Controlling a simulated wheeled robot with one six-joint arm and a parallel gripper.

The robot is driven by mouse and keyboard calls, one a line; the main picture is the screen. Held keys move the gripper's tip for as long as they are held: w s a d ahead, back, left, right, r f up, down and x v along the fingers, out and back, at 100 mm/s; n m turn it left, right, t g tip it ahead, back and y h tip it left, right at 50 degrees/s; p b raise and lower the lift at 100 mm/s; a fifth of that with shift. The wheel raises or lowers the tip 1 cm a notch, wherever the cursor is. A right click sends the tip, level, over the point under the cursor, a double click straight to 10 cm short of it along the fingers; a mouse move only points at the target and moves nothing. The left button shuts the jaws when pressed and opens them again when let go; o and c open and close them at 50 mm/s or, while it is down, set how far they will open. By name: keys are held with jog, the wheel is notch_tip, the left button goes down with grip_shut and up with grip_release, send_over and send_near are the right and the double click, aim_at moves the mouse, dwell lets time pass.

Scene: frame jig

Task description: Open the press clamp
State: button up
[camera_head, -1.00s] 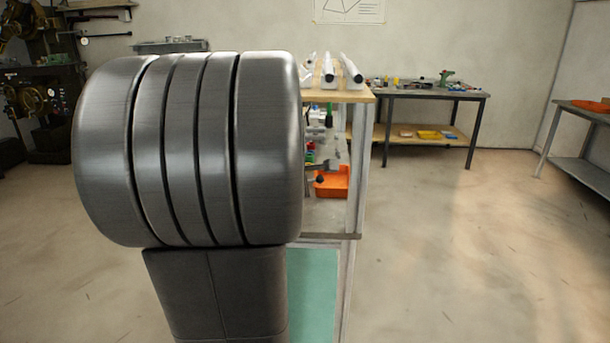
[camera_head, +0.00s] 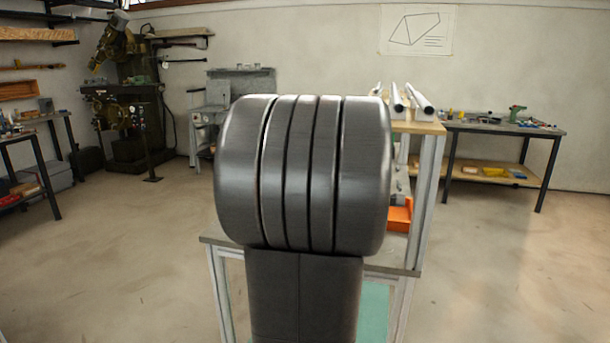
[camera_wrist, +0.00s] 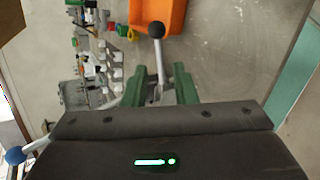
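In the wrist view a metal lever with a black ball knob (camera_wrist: 156,30) stands in front of my gripper (camera_wrist: 158,88). Its rod runs down between the two green fingers, which are apart; I cannot tell whether they touch it. A second lever with a blue ball knob (camera_wrist: 15,155) is at the lower left. I cannot tell which lever belongs to the press clamp. In the head view my dark arm hides the clamp area and my gripper.
An orange bin (camera_wrist: 160,14) lies beyond the black knob, and it also shows in the head view (camera_head: 398,217). Small coloured parts and metal fittings lie left of the lever in the wrist view. Tubes (camera_head: 398,97) rest on the wooden shelf (camera_head: 420,127). Floor right of the bench is clear.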

jog(key=b+x, duration=0.1)
jog(key=x, duration=0.8)
jog(key=shift+r+b, duration=0.1)
jog(key=shift+b, duration=0.3)
jog(key=shift+s, duration=0.1)
jog(key=shift+r, duration=0.1)
jog(key=p+v, duration=0.4)
jog(key=v, duration=1)
jog(key=b+x, duration=0.4)
jog(key=x, duration=1)
jog(key=shift+a+r+n+h, duration=0.15)
jog(key=shift+r+n+h, duration=0.25)
jog(key=shift+h, duration=0.1)
